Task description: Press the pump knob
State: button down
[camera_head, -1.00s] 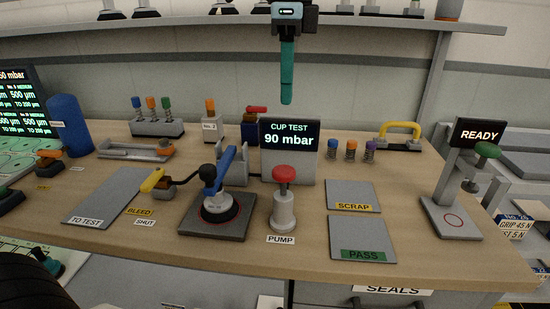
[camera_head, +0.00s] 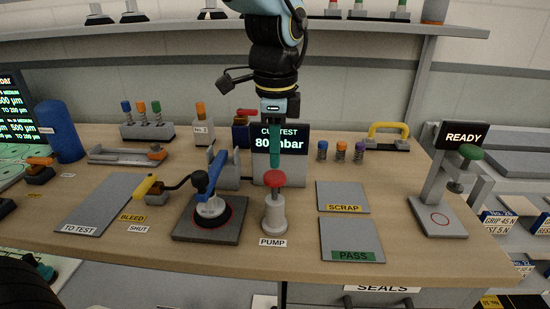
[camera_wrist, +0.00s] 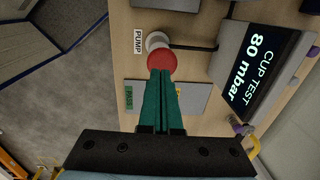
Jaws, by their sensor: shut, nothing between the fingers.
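The pump is a pale grey post (camera_head: 274,212) with a red knob (camera_head: 275,178) on top, standing upright behind the PUMP label (camera_head: 272,242). My gripper (camera_head: 275,158) points down in the head view, with its green fingers together and empty, tips close to the knob. In the wrist view the red knob (camera_wrist: 161,61) lies just beyond the fingertips (camera_wrist: 160,76). I cannot tell whether they touch it. The cup test display (camera_head: 280,140) is partly hidden behind my fingers and reads 80 mbar in the wrist view (camera_wrist: 252,70).
Left of the pump, a blue-handled suction cup (camera_head: 211,205) stands on a dark plate beside a yellow bleed lever (camera_head: 145,187). Grey SCRAP (camera_head: 342,194) and PASS (camera_head: 350,236) pads lie empty to the right. A stand with the READY display (camera_head: 463,136) is farther right.

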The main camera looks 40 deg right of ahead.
aim_at(274, 178)
jog(key=shift+d+f, duration=0.1)
jog(key=shift+f, duration=1.1)
notch_tip(274, 178, down, 4)
jog(key=shift+r+b, duration=0.15)
jog(key=shift+b, duration=0.75)
